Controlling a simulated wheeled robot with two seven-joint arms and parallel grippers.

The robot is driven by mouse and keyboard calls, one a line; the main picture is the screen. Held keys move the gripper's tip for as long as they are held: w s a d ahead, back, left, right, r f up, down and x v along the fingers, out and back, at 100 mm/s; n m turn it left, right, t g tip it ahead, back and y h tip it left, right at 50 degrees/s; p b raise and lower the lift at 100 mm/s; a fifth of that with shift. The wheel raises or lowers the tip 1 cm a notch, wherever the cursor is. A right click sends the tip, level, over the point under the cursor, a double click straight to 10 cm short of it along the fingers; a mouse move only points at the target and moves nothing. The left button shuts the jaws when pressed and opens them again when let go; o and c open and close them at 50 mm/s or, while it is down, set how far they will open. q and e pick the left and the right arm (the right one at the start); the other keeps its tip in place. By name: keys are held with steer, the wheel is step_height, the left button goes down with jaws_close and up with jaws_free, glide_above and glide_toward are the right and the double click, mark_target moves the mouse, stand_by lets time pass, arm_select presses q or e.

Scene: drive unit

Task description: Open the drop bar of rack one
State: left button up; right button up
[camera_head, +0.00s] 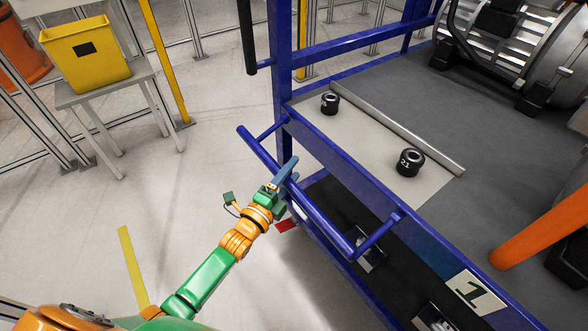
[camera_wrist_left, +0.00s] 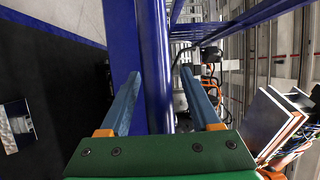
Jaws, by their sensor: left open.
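Rack one is a blue frame with a white "1" plate (camera_head: 475,291) on its front. A blue bar (camera_head: 325,222) juts out along its near side on short arms, below the shelf edge. My left gripper (camera_head: 288,170) is at this bar, left of its middle. In the left wrist view my open gripper (camera_wrist_left: 161,73) has one finger on each side of a blue bar (camera_wrist_left: 157,50). I cannot tell whether either finger touches it. My right gripper is not in view.
The shelf (camera_head: 440,185) holds two black cylinders (camera_head: 330,103) (camera_head: 410,162) and a silver strip (camera_head: 400,128). A large metal drive unit (camera_head: 530,50) is behind. A yellow bin (camera_head: 85,58) stands on a grey table at the left.

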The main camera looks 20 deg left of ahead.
arm_select(q)
steer(key=shift+w+d+f, duration=0.1)
steer(key=shift+w+d, duration=0.05)
steer(key=shift+w, duration=0.5)
steer(key=shift+s, duration=0.15)
steer(key=shift+c, duration=0.6)
jaws_close()
